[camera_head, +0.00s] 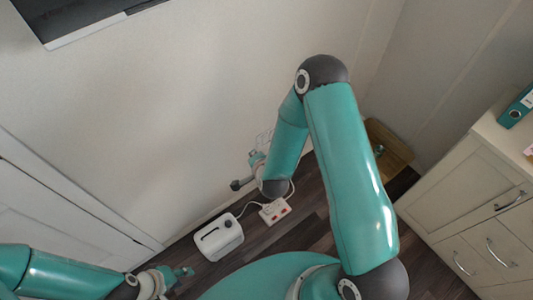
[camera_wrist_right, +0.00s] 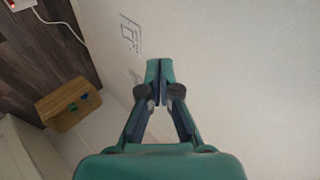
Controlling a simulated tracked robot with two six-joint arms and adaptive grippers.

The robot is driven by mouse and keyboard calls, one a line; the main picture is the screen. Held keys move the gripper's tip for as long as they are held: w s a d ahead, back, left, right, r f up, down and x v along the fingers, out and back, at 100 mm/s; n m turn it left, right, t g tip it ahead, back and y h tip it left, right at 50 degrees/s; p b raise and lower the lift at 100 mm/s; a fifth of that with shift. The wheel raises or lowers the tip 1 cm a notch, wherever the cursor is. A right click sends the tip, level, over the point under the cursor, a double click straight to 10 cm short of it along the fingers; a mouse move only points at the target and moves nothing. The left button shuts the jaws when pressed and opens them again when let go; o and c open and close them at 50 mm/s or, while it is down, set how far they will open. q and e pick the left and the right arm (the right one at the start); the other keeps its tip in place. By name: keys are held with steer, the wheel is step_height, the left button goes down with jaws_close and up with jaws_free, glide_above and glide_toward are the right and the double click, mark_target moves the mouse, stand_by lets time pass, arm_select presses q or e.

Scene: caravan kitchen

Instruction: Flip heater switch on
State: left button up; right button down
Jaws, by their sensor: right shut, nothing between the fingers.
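No switch is labelled as the heater's. A pale switch or socket plate (camera_wrist_right: 130,33) is on the wall in the right wrist view, with another small fitting (camera_wrist_right: 136,77) below it. My right gripper (camera_wrist_right: 160,68) is shut and empty, pointing at the wall just right of these fittings; contact cannot be told. A white box-shaped appliance (camera_head: 220,237) with a dark slot stands on the floor. My left gripper (camera_head: 184,272) is low at left, its fingers unclear.
A white power strip (camera_head: 275,210) with red switches lies on the dark floor, its cable running toward the wall. A wooden box (camera_head: 388,148) stands in the corner. Cream drawers (camera_head: 480,230) stand at the right. The wall above the fittings is bare.

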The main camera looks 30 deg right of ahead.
steer(key=w+d+f+m+t+h+b, duration=0.4)
steer(key=d+f+m+h+b, duration=0.5)
steer(key=b, duration=0.7)
arm_select(q)
step_height(320, 180, down, 36)
steer(key=b, duration=1.8)
arm_select(e)
step_height(320, 180, down, 19)
steer(key=w+g, duration=0.1)
arm_select(q)
steer(key=shift+f, duration=0.1)
arm_select(e)
steer(key=shift+w, duration=0.15)
